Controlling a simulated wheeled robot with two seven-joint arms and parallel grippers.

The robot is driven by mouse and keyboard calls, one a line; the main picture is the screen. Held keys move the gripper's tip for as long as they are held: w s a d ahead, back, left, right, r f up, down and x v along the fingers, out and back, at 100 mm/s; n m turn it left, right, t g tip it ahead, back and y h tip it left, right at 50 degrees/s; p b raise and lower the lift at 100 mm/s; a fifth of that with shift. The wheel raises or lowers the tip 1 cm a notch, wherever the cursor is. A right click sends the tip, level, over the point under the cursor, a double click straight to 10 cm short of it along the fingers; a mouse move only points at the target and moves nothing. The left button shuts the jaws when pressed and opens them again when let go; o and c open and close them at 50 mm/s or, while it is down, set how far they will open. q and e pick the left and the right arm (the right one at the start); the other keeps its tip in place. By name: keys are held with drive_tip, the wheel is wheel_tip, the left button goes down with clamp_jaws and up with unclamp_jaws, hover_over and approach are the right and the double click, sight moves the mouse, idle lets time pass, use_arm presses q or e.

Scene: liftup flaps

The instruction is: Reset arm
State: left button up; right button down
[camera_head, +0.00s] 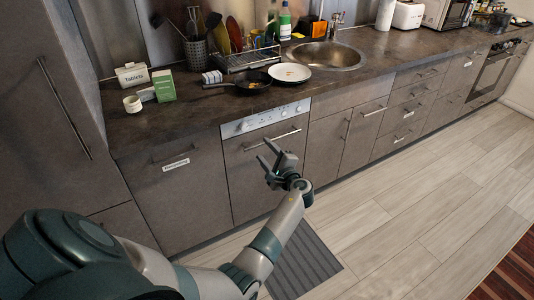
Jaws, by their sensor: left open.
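My left gripper (267,161) is open and empty, with its two fingers apart. It is in front of the dishwasher (247,174), below its handle (272,139) in the picture; I cannot tell whether it touches the front. The left arm (266,242) comes in from the lower left and reaches out over the floor. The dishwasher door is closed. My right gripper is not in the head view.
The counter (197,112) holds a frying pan (252,84), a white plate (290,72), a dish rack (246,59) and boxes. Closed drawers and cabinets line the front. A grey mat (306,262) lies on the floor.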

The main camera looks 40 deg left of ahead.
use_arm(q)
drive_tip(key=shift+f, duration=0.1)
idle(0.4)
drive_tip(key=s+d+f+h, duration=0.35)
drive_tip(key=d+f, duration=0.25)
drive_tip(key=f, duration=0.5)
drive_tip(key=s+d+f+h, duration=0.3)
drive_tip(key=s+d+f, duration=0.2)
drive_tip(key=f, duration=0.6)
drive_tip(key=s+d+f+h, duration=0.4)
drive_tip(key=s+d+f, duration=0.15)
drive_tip(key=f, duration=0.45)
drive_tip(key=s+d+f+n+h, duration=0.2)
drive_tip(key=s+d+f, duration=0.3)
drive_tip(key=s, duration=0.4)
drive_tip(key=s+d+f+n+h, duration=0.2)
drive_tip(key=s+d+f+n, duration=0.1)
drive_tip(key=s, duration=0.7)
drive_tip(key=s+d+f+n+h, duration=0.2)
drive_tip(key=s+d+f, duration=0.4)
drive_tip(key=s, duration=0.3)
drive_tip(key=shift+s+d+f+n+g, duration=0.3)
drive_tip(key=shift+s+d+f+n, duration=0.1)
drive_tip(key=shift+d, duration=0.2)
drive_tip(key=shift+a, duration=0.15)
